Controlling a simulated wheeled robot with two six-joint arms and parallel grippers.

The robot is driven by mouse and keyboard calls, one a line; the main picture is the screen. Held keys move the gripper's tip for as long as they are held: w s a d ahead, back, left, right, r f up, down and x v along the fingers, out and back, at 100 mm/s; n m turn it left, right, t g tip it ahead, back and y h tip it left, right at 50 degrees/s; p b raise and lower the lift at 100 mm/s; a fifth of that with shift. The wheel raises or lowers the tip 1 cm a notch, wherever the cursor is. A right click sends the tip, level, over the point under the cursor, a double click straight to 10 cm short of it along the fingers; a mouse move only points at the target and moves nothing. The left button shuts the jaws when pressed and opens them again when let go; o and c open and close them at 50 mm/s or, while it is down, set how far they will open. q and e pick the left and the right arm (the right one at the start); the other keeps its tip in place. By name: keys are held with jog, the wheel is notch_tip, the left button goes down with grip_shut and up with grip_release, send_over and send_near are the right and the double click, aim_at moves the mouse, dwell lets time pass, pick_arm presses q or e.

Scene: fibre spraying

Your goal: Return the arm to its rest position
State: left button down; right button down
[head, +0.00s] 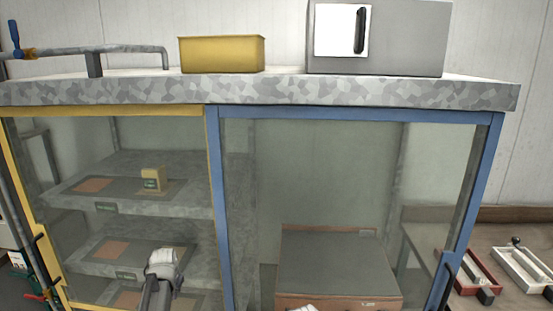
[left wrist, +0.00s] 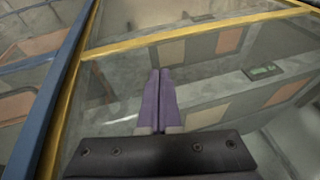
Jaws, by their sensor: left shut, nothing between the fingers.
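My left arm rises at the bottom of the head view, left of centre, in front of the yellow-framed glass door (head: 103,111) of the cabinet. In the left wrist view my left gripper (left wrist: 160,72) shows two purple fingers pressed together, with nothing between them. Behind the fingers is glass with shelves beyond it. I cannot tell how far the fingertips are from the glass. My right gripper is not in view.
The cabinet's blue-framed door (head: 360,115) is on the right. A yellow bin (head: 222,55) and a grey box (head: 405,38) stand on the worktop (head: 300,90). A small yellow box (head: 153,178) sits on a shelf inside. Red (head: 470,270) and white (head: 522,270) trays are at far right.

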pick_arm(q)
jog(key=s+d+m+g, duration=0.1)
jog(key=s+d+g, duration=0.1)
jog(key=s+d, duration=1)
jog(key=s+d+f+m+g, duration=0.1)
jog(key=s+d+g, duration=0.1)
jog(key=s+d, duration=1)
jog(key=d, duration=0.6)
jog(key=shift+s+d+f+m+h, duration=0.2)
jog(key=shift+d+m+h, duration=0.1)
jog(key=shift+m+h, duration=0.1)
